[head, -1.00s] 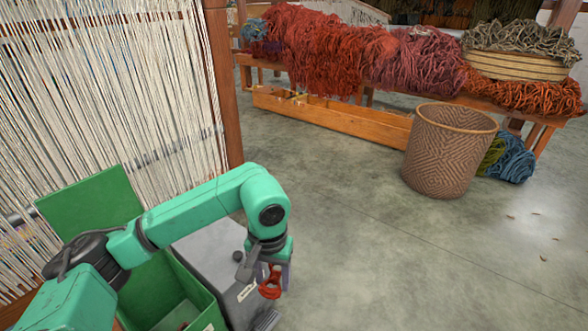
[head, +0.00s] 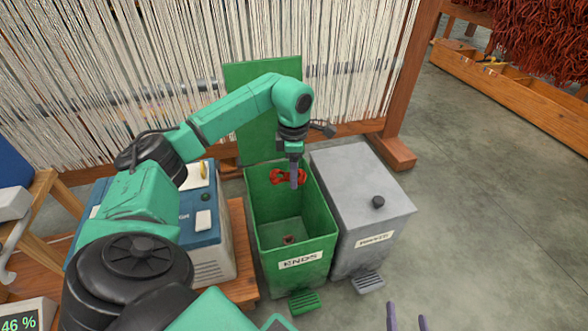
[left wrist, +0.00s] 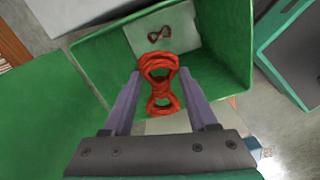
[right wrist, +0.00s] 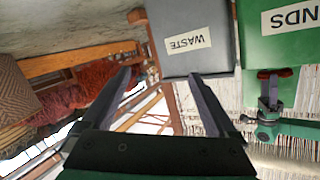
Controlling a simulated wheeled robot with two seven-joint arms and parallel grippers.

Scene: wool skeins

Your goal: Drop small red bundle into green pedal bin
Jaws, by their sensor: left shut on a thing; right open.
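The small red bundle (head: 284,177) is a twisted skein held between the fingers of my left gripper (head: 295,177). It hangs over the open mouth of the green pedal bin (head: 325,245), near the bin's back side. The bin is labelled ENDS and its lid (head: 250,105) stands up. In the left wrist view the red bundle (left wrist: 160,85) is pinched between the fingers, with the bin's inside beyond it. A small brownish bundle (left wrist: 158,34) lies on the bin floor. My right gripper (head: 406,318) is open and empty, low at the front; its fingers spread in the right wrist view (right wrist: 162,85).
A grey bin (head: 360,185) labelled WASTE, lid shut, stands right beside the green one. A blue-grey device (head: 205,235) on a wooden stand is at its left. The loom with white threads (head: 340,45) rises behind. Open floor (head: 480,210) lies to the right.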

